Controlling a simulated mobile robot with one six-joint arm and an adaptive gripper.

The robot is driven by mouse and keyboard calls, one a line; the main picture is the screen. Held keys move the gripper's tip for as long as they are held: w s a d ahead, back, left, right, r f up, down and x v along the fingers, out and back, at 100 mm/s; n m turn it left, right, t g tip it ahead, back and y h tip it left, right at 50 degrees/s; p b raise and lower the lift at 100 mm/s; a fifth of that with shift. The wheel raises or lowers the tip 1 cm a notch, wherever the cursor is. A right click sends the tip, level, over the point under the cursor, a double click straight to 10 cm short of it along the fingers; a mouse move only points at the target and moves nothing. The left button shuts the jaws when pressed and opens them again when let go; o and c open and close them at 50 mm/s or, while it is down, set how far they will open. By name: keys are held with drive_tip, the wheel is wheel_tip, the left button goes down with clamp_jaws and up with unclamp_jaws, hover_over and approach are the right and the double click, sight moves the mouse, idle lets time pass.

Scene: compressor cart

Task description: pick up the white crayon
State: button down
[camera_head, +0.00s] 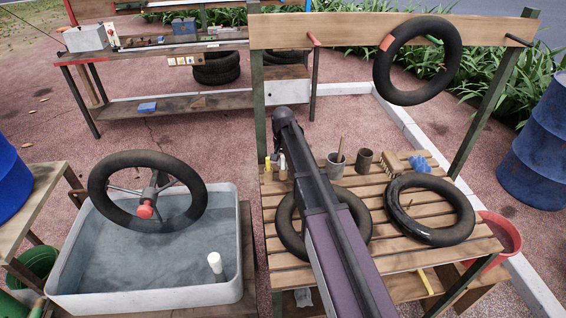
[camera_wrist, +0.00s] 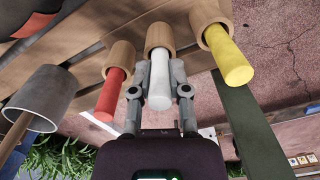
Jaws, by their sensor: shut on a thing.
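The white crayon (camera_wrist: 160,80) is in the middle of the wrist view, with one end in a short wooden holder (camera_wrist: 158,38). My gripper (camera_wrist: 160,88) is shut on the white crayon, one finger on each side, just outside the holder's mouth. A red crayon (camera_wrist: 108,98) sits in its own wooden holder to the left, and a yellow crayon (camera_wrist: 228,58) in another to the right.
The slatted bench (camera_head: 425,262) carries tires, a grey cup (camera_head: 336,167) with a stick, a dark cup (camera_head: 364,160) and a brush (camera_head: 391,164). The grey cup also shows in the wrist view (camera_wrist: 42,95). A water tub (camera_head: 240,245) stands left of the bench.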

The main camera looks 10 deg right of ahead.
drive_tip(key=shift+r+p, duration=4.7)
drive_tip(key=shift+r, duration=0.1)
drive_tip(key=shift+s, duration=0.15)
